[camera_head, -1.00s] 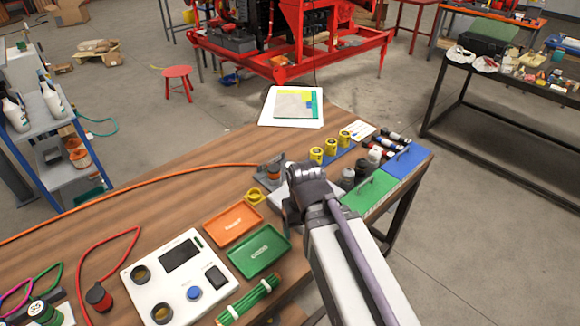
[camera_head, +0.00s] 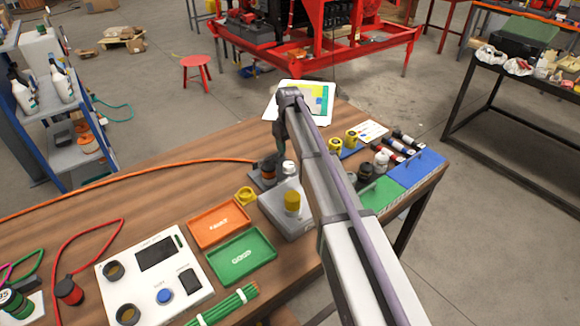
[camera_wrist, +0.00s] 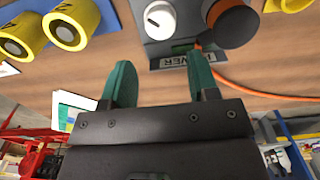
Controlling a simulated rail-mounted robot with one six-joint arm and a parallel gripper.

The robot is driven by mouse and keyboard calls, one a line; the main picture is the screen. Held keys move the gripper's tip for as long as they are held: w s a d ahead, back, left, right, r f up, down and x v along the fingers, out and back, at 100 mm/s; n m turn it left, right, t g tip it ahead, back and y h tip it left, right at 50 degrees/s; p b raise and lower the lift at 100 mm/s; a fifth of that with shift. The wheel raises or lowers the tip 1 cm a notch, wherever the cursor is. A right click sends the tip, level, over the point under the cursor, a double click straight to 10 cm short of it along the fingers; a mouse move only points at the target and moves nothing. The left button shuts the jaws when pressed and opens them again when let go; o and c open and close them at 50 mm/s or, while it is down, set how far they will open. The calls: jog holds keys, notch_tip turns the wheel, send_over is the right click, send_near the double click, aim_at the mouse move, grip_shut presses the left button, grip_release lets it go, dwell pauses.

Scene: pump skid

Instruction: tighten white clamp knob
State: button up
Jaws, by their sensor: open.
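A white knob (camera_wrist: 160,20) with a dark line on its face sits on a grey block (camera_wrist: 178,47) at the top of the wrist view. The white knob (camera_head: 289,168) also shows in the head view, close to the arm. In the head view the arm hides part of my gripper (camera_head: 280,150).
A pale block with a yellow cylinder (camera_head: 292,203) stands in front of the knob. Yellow cylinders (camera_head: 335,146) and bottles stand to the right. An orange tray (camera_head: 219,223) and a green tray (camera_head: 240,256) lie at the front. An orange cable (camera_head: 130,178) crosses the table.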

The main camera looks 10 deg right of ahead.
aim_at(289, 164)
notch_tip(289, 164, down, 9)
jog(key=b, duration=0.8)
jog(key=shift+f, duration=0.15)
jog(key=shift+c, duration=0.5)
jog(key=c, duration=0.6)
jog(key=shift+o, duration=0.2)
